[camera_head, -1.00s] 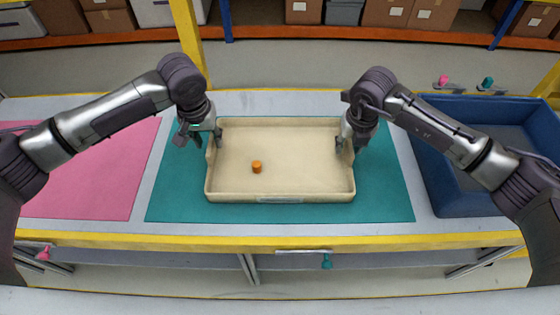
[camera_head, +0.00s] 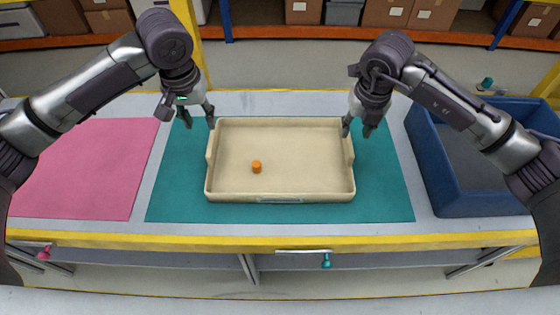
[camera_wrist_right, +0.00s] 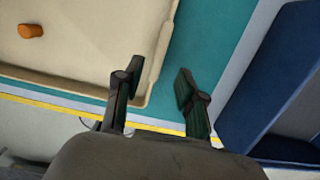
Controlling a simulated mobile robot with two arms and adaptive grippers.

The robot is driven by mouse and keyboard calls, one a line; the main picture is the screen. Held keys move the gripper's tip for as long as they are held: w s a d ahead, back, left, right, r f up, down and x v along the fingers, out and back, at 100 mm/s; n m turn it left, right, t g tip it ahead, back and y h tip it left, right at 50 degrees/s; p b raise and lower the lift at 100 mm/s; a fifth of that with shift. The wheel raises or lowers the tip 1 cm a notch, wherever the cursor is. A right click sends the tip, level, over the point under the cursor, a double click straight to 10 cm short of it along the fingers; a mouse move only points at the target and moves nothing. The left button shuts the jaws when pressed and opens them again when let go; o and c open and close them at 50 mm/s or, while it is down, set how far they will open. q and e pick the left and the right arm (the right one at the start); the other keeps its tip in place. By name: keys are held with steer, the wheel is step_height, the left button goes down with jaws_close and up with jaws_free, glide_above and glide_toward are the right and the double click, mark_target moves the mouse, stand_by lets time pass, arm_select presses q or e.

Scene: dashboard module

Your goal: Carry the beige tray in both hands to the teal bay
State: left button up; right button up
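The beige tray (camera_head: 300,180) lies flat on the teal bay (camera_head: 385,200), inside its edges. An orange cylinder (camera_head: 257,167) stands in the tray, left of its middle. My left gripper (camera_head: 198,117) is open and empty, above the tray's far left corner. My right gripper (camera_head: 357,128) is open and empty, above the tray's right rim near the far corner. In the right wrist view, the right gripper's fingers (camera_wrist_right: 157,88) are apart with nothing between them; the tray (camera_wrist_right: 85,60) and the orange cylinder (camera_wrist_right: 31,31) show beyond the fingers.
A pink bay (camera_head: 85,175) lies to the left on the same grey table. A blue bin (camera_head: 440,180) stands at the right, close under my right arm. A yellow edge (camera_head: 200,242) runs along the front. Shelves with boxes (camera_head: 385,12) stand at the back.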

steer(key=shift+s+r, duration=0.15)
steer(key=shift+r, duration=0.85)
steer(key=shift+s+r, duration=0.15)
steer(key=shift+r, duration=0.8)
